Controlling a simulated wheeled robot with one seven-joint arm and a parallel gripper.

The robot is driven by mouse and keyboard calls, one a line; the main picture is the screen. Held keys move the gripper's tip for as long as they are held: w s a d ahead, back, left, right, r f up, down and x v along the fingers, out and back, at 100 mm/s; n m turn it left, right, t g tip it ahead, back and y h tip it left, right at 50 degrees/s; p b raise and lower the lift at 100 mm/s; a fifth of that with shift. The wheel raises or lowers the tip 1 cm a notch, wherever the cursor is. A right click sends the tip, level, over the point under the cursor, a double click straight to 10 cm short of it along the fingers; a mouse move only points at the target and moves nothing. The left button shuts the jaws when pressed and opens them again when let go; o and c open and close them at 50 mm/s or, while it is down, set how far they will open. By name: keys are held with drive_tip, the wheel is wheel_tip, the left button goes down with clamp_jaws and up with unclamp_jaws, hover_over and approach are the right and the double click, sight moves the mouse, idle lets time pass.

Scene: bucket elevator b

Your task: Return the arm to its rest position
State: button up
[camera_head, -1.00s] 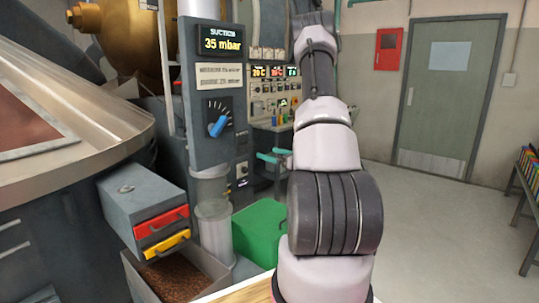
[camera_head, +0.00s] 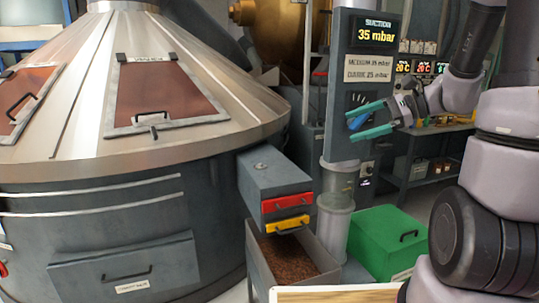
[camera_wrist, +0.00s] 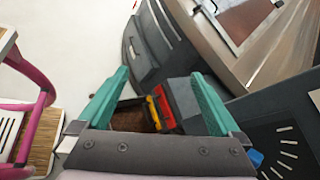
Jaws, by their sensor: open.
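My gripper (camera_head: 368,121) is in front of the grey control column (camera_head: 345,140), with its two teal fingers pointing left. The fingers are spread apart and nothing is between them. They overlap the blue dial knob (camera_head: 359,120) in the head view; whether they touch it I cannot tell. In the wrist view my gripper (camera_wrist: 160,95) is open, and the knob (camera_wrist: 256,158) shows at the lower right, outside the fingers. My arm is bent at the right side of the head view, reaching left.
A large metal vessel (camera_head: 100,215) fills the left. A grey box with red and yellow handles (camera_head: 275,180) juts out above a bin of brown grains (camera_head: 262,262). A green box (camera_head: 385,240) stands right of the column. In the wrist view, a pink tubular frame (camera_wrist: 38,80) is at left.

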drive_tip(key=s+a+r+n+g+h, duration=0.25)
drive_tip(key=s+n+h, duration=0.25)
drive_tip(key=s+n, duration=0.3)
drive_tip(key=s+d+r+n+t+h, duration=0.3)
drive_tip(key=s+d+r+t+h, duration=0.1)
drive_tip(key=s+r+t+h, duration=0.1)
drive_tip(key=shift+s+r+n, duration=0.35)
drive_tip(key=shift+n, duration=0.05)
drive_tip(key=shift+t, duration=0.25)
